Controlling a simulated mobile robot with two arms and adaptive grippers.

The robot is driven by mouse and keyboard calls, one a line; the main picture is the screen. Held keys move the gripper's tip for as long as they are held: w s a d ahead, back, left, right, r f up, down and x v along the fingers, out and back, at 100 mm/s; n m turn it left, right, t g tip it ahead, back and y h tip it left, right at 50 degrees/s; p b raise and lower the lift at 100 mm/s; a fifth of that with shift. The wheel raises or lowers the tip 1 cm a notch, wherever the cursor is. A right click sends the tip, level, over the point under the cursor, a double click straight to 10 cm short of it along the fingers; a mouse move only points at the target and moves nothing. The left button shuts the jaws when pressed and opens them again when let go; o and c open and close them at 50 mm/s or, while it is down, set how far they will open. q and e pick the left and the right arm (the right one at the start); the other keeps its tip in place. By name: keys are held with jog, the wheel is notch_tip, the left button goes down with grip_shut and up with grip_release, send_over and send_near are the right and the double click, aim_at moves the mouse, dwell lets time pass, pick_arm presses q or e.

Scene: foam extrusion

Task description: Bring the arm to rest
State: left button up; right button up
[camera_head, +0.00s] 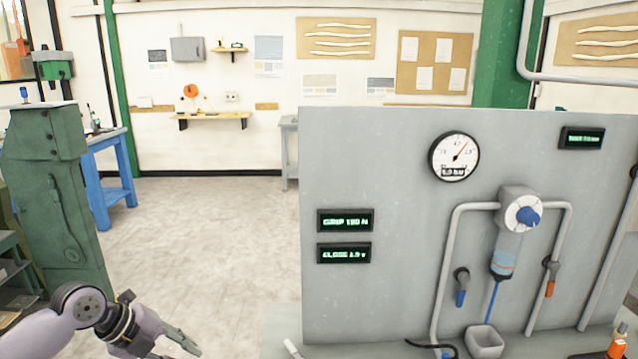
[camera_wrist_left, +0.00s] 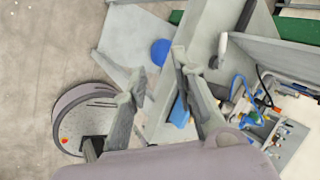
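My left arm comes in at the lower left of the head view, with its gripper (camera_head: 180,345) low, left of the grey panel's bench and over the floor. In the left wrist view the two fingers of this gripper (camera_wrist_left: 158,64) stand apart with a gap between them. Nothing is held in the gap. A grey surface and a blue round thing (camera_wrist_left: 161,52) show beyond the fingertips. My right arm and gripper are in neither view.
A grey panel (camera_head: 390,150) with a gauge (camera_head: 454,156), pipes and a syringe-like cylinder (camera_head: 508,245) fills the right. A green machine (camera_head: 55,190) stands left. Open floor (camera_head: 200,240) lies between.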

pick_arm(q)
jog(key=w+a+f+n+t+y, duration=0.25)
jog(key=f+n, duration=0.65)
jog(key=f, duration=0.9)
jog(key=s+a+f+n+g+y, duration=0.1)
jog(key=s+f+n, duration=0.55)
jog(key=f, duration=0.65)
jog(key=s+a+f+n+g+y, duration=0.1)
jog(key=s+f+n+y, duration=0.15)
jog(key=s+f, duration=0.9)
jog(key=s+d+f+n+g, duration=0.1)
jog(key=s+f, duration=0.4)
jog(key=s, duration=0.5)
jog(key=s+d+f+n+g, duration=0.1)
jog(key=s+d+f+n, duration=0.2)
jog(key=s, duration=0.8)
jog(key=s+d+f+n+g, duration=0.1)
jog(key=s+d+f+n, duration=0.2)
jog(key=s+f, duration=0.4)
jog(key=s+d, duration=0.1)
jog(key=s, duration=0.3)
jog(key=shift+s+d+f+g, duration=0.15)
jog(key=shift+s+d+g, duration=0.1)
jog(key=shift+d+g, duration=0.1)
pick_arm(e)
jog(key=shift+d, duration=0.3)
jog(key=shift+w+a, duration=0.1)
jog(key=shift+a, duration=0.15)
